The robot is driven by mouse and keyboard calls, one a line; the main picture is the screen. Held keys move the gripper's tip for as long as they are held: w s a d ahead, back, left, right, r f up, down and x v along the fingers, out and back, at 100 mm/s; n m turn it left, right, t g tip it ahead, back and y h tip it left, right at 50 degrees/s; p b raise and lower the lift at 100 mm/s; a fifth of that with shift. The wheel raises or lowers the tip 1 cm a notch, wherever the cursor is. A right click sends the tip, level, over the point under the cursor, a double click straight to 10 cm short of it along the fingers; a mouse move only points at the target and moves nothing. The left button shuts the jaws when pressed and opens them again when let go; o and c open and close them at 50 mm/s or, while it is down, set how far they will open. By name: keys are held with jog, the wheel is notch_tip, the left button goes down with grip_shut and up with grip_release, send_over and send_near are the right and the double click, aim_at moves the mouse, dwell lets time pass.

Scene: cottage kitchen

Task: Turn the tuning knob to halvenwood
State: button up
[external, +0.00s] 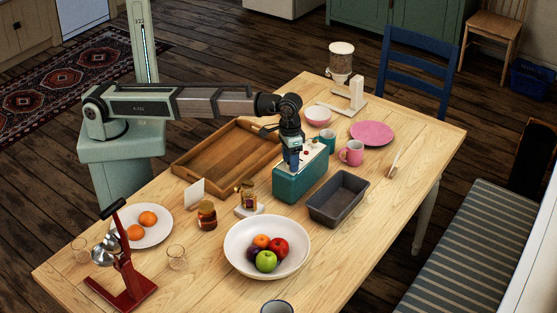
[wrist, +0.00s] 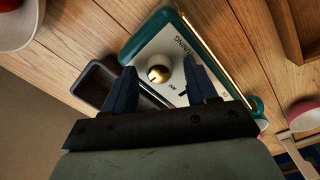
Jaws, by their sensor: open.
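The radio is a teal box (external: 301,184) with a pale top panel, standing near the middle of the table. In the wrist view its pale panel (wrist: 190,52) bears the word TUNING and a round brass knob (wrist: 158,73). My gripper (external: 291,167) points down over the radio's left end. In the wrist view my gripper (wrist: 161,71) is open, with one dark finger on each side of the knob. I cannot tell whether the fingers touch it. A dark slot and small lettering show beside the knob, partly hidden by the right finger. No halvenwood mark is legible.
A grey loaf pan (external: 338,198) stands just right of the radio. A wooden tray (external: 190,165) lies behind it to the left. Pink and teal mugs (external: 351,153) are close behind. A white fruit bowl (external: 240,255) and a small brass device (external: 249,206) stand in front.

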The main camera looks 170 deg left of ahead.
jog(key=c, duration=1.1)
jog(key=shift+o, duration=0.2)
jog(key=shift+m, duration=0.3)
jog(key=m, duration=0.6)
jog(key=shift+a+h, duration=0.1)
jog(key=shift+h, duration=0.2)
jog(key=m, duration=0.6)
jog(key=shift+m, duration=0.3)
